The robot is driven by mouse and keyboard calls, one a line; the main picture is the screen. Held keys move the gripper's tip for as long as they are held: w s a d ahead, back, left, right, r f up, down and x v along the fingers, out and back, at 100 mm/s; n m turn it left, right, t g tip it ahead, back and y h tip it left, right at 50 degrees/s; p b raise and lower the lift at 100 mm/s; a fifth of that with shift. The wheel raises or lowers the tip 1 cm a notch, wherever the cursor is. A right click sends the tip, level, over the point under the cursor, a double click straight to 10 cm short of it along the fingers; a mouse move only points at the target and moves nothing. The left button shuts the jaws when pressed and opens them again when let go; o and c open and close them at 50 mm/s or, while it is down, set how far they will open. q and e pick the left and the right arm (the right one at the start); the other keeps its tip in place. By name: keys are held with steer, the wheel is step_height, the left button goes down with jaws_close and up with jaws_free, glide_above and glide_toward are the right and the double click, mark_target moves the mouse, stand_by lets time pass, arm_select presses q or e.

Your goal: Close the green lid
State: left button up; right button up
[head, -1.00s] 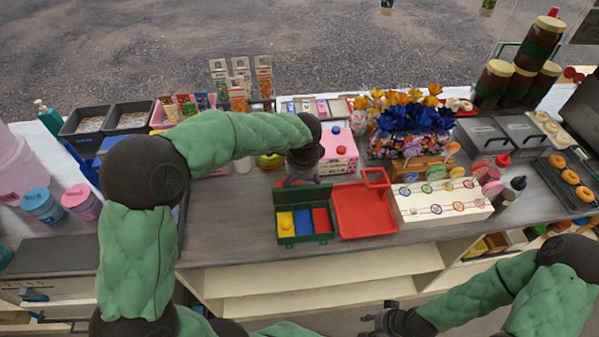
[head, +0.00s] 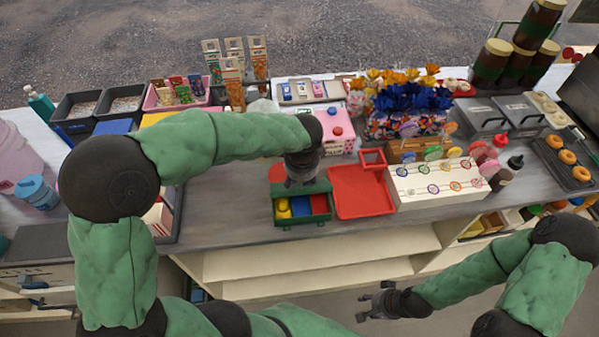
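The green box (head: 303,221) stands on the counter near its front edge, with yellow (head: 283,208), blue (head: 301,206) and red (head: 319,204) sections showing. Its green lid (head: 318,187) is raised at the back edge, seen as a narrow band, and the sections are uncovered. My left gripper (head: 300,178) points down at the lid, overlapping it in the view. Its fingers are dark and blurred, so I cannot tell whether they are open or touch the lid. My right gripper (head: 374,301) is open and empty, low in front of the counter.
A red tray (head: 362,205) sits just right of the box. A white board with lollipops (head: 437,198) stands further right. A pink box (head: 336,147) is behind. A red object (head: 277,172) shows left of my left gripper. The counter front is clear.

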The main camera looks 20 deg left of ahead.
mark_target(302, 191)
arm_select(q)
steer(key=shift+s+d+f+b, duration=0.35)
steer(key=shift+s+f, duration=0.25)
steer(key=shift+s, duration=0.05)
steer(key=shift+s+d+f+b, duration=0.35)
steer(key=shift+s+f, duration=0.25)
steer(key=shift+c, duration=0.8)
steer(key=shift+s+d+f+b, duration=0.25)
steer(key=shift+s+f+b, duration=0.15)
steer(key=shift+f, duration=0.2)
steer(key=shift+s+d+f+b, duration=0.2)
steer(key=shift+s+f+b, duration=0.1)
steer(key=shift+f+b, duration=0.2)
steer(key=shift+c, duration=0.2)
steer(key=shift+r, duration=0.1)
steer(key=o, duration=0.5)
steer(key=shift+w, duration=0.1)
steer(key=shift+r, duration=0.15)
steer(key=p+v, duration=0.3)
steer(key=v, duration=0.1)
steer(key=w+a+p+v, duration=0.1)
steer(key=p+v, duration=0.3)
steer(key=w+p+v, duration=0.1)
steer(key=p+v, duration=0.3)
steer(key=shift+a+r, duration=0.15)
steer(key=shift+r, duration=0.35)
steer(key=shift+w, duration=0.1)
